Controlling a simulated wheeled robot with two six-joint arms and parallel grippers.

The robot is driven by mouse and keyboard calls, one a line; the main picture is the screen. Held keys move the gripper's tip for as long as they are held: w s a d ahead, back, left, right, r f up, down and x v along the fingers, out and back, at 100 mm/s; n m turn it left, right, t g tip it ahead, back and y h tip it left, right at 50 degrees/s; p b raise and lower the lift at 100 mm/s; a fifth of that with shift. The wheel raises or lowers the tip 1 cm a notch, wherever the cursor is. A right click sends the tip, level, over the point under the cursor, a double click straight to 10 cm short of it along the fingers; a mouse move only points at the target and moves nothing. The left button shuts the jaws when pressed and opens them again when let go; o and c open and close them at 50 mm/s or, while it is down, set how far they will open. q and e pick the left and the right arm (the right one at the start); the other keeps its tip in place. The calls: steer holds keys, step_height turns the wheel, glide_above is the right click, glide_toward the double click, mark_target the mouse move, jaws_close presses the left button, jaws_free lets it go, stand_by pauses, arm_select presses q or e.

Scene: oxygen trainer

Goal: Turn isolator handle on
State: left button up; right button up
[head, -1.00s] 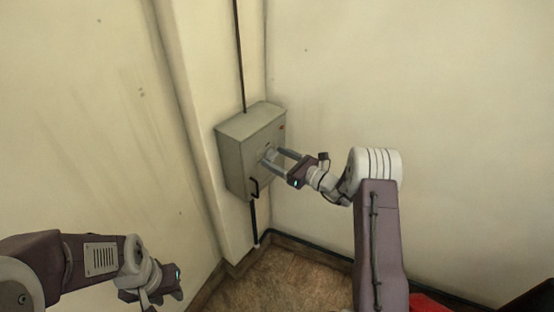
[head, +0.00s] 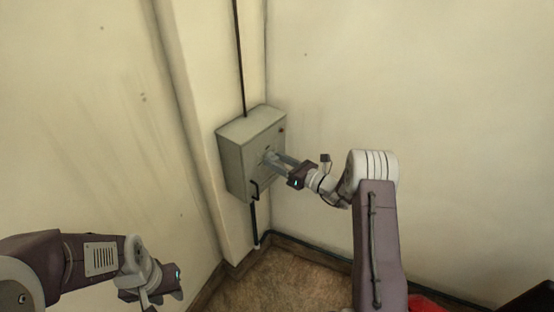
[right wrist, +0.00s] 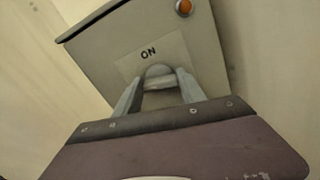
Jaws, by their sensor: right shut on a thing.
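A grey isolator box (head: 247,152) is mounted in the room's corner; it also shows in the right wrist view (right wrist: 205,50). A label plate (right wrist: 130,66) marked "ON" is on its front. The isolator handle (right wrist: 158,71) shows as a rounded grey piece just below the word "ON". My right gripper (head: 270,157) is at the box's front, shut on the handle, with a finger on each side of it in the right wrist view (right wrist: 158,84). The handle's lower part is hidden by my gripper. My left gripper (head: 166,285) is low at the left, away from the box; its fingertips do not show clearly.
An orange lamp (right wrist: 183,7) is at the box's upper front. A dark conduit (head: 239,60) runs above and below the box. Walls close in on both sides.

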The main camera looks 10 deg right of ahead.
steer(key=m+p, duration=0.2)
steer(key=m, duration=0.2)
steer(key=shift+r+m+p, duration=0.15)
steer(key=shift+m+p, duration=0.15)
steer(key=shift+m, duration=0.1)
steer(key=m+p, duration=0.2)
steer(key=m, duration=0.1)
steer(key=shift+m, duration=0.3)
steer(key=m+p, duration=0.1)
steer(key=m, duration=0.2)
steer(key=shift+w+d, duration=0.1)
steer(key=shift+f+m+p, duration=0.15)
steer(key=shift+m+p, duration=0.2)
steer(key=shift+m, duration=0.65)
steer(key=shift+f+m+p, duration=0.15)
steer(key=shift+m+p, duration=0.2)
steer(key=shift+m, duration=0.65)
steer(key=o, duration=1.4)
steer(key=shift+c, duration=0.2)
